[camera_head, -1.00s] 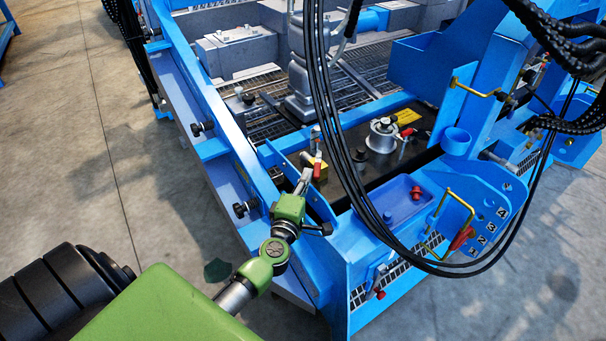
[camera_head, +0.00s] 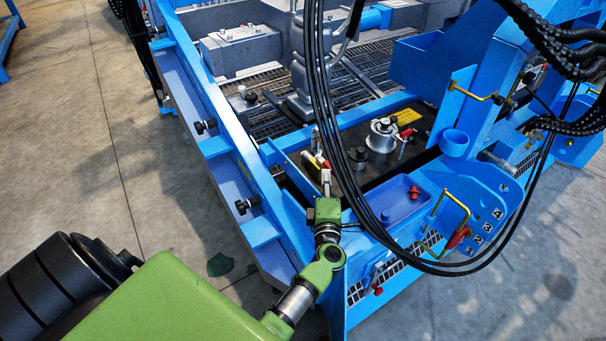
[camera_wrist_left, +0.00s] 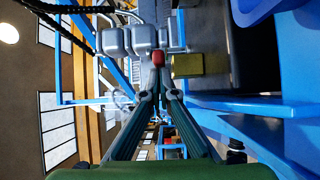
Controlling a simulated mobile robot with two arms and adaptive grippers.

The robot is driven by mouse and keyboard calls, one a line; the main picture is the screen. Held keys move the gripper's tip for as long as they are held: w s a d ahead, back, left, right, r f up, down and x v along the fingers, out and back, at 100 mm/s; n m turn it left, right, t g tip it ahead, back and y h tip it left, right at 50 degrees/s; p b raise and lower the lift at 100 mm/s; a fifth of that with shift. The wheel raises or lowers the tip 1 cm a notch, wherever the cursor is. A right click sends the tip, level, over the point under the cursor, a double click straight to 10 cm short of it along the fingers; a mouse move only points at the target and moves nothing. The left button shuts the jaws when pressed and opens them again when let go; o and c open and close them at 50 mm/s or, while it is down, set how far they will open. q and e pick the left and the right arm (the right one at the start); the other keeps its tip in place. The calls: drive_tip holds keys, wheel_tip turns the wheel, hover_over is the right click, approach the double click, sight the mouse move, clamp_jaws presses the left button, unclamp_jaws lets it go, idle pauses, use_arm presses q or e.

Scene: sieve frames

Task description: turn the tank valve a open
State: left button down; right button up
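My left gripper (camera_head: 326,184) reaches in over the near rim of the blue machine. The valve body is mostly hidden. No label on this valve is readable. My right gripper is not in view.
A silver round fitting (camera_head: 382,135) with a second red handle (camera_head: 405,133) stands to the right on the dark plate. Black hoses (camera_head: 338,150) hang close to the right of my left gripper. A blue rim (camera_head: 285,215) runs along the left. Bare floor lies left.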

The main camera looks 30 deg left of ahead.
use_arm(q)
drive_tip(key=shift+w+d+r, duration=0.2)
drive_tip(key=shift+w+d, duration=0.1)
drive_tip(key=shift+d, duration=0.1)
idle(0.3)
drive_tip(key=s+a+m+t+h+b, duration=0.3)
drive_tip(key=s+a+m+h+b, duration=0.3)
drive_tip(key=a, duration=0.4)
drive_tip(key=s+d+n+h, duration=0.1)
drive_tip(key=s, duration=0.7)
drive_tip(key=shift+s+d+f, duration=0.2)
drive_tip(key=shift+s, duration=0.1)
